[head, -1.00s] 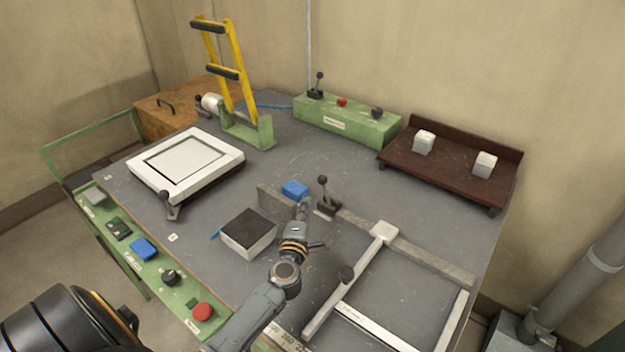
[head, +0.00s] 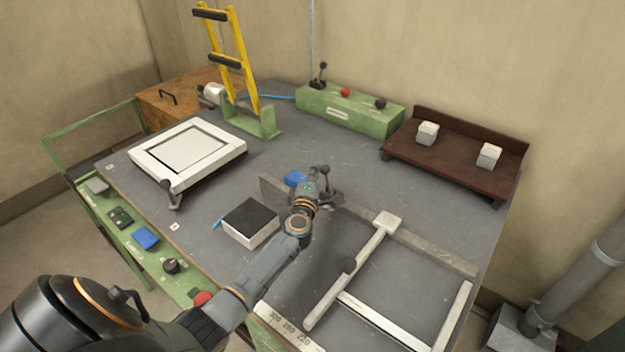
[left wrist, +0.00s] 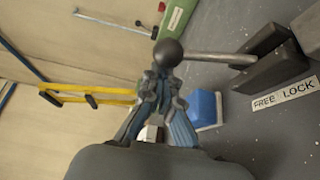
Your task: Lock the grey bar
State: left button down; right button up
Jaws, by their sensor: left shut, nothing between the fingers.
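The long grey bar (head: 420,248) lies across the bench in the head view. Its clamp lever has a round black knob (left wrist: 168,52) on a metal rod (left wrist: 220,59), which runs to a dark grey clamp block (left wrist: 272,62) in the left wrist view. A plate reading FREE and LOCK (left wrist: 284,95) lies beside the block. My left gripper (head: 321,184) is at this lever and largely hides it in the head view. In the wrist view its fingers (left wrist: 162,84) are shut and empty, with their tips close to the knob; I cannot tell whether they touch it.
A blue block (head: 294,178) and a black-topped white box (head: 251,222) are close to my left arm.

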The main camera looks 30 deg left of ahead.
aim_at(326, 175)
dwell(0.4)
pick_arm(q)
jog(key=shift+d+r+m+t+b, duration=0.15)
jog(key=shift+d+m+t+b, duration=0.15)
jog(key=shift+d+m+b, duration=0.15)
jog(key=shift+s+d+r+m+t+b, duration=0.15)
jog(key=shift+d+m+t+b, duration=0.3)
jog(key=shift+d+m+b, duration=0.5)
jog(key=shift+d+r+m+t+b, duration=0.1)
jog(key=shift+d+m+t+b, duration=0.45)
jog(key=shift+m, duration=0.55)
jog(key=shift+s+d+r+m+t+b, duration=0.1)
jog(key=shift+d+m+t+b, duration=0.2)
jog(key=shift+d+m+b, duration=0.4)
jog(key=shift+d+m+t+b, duration=0.25)
jog(key=shift+d+m+t, duration=0.1)
jog(key=shift+m, duration=0.55)
notch_tip(326, 175, up, 10)
jog(key=shift+r, duration=0.15)
